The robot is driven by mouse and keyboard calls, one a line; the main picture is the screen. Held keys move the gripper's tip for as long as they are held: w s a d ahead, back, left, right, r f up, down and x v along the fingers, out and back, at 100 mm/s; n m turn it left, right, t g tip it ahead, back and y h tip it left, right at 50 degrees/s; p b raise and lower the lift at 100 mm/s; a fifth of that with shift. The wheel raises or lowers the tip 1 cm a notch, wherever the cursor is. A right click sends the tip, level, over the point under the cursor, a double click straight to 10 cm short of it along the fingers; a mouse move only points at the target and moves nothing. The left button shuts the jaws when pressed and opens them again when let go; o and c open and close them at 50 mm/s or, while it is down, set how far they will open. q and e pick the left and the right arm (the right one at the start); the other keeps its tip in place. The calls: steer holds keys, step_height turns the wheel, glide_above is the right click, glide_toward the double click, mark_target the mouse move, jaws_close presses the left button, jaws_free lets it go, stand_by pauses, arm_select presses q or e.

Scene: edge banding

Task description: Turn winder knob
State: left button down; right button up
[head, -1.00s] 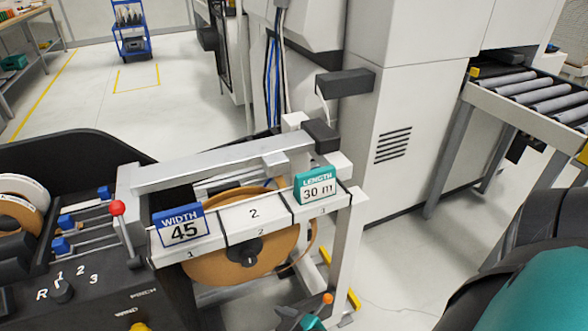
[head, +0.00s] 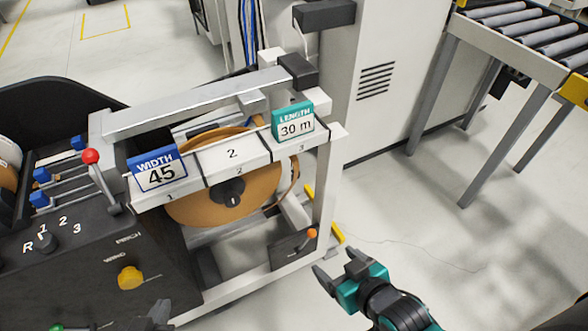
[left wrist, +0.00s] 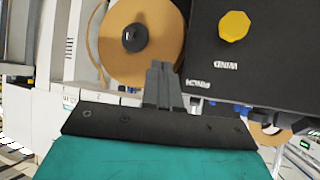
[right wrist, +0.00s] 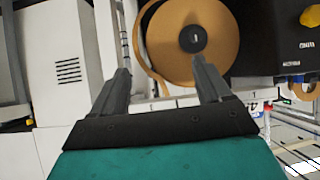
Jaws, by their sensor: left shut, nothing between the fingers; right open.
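The yellow winder knob (head: 130,278) sits on the front of the black control panel, beside its WIND label. It also shows in the left wrist view (left wrist: 234,26) and at the right edge of the right wrist view (right wrist: 311,16). My left gripper (head: 160,312) is at the bottom edge of the head view, below and right of the knob and apart from it. Its fingers are shut together and empty in the left wrist view (left wrist: 163,80). My right gripper (head: 336,268) is open and empty, right of the machine frame; its fingers stand apart in the right wrist view (right wrist: 160,75).
A brown banding roll (head: 255,190) hangs behind the rail with the WIDTH 45 (head: 157,171) and LENGTH 30 m (head: 294,122) signs. A red-tipped lever (head: 92,157), selector dial (head: 47,243) and orange-tipped lever (head: 311,234) are near. Open floor (head: 420,240) lies right.

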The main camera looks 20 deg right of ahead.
steer(key=shift+w+r, duration=0.15)
steer(key=shift+w, duration=0.1)
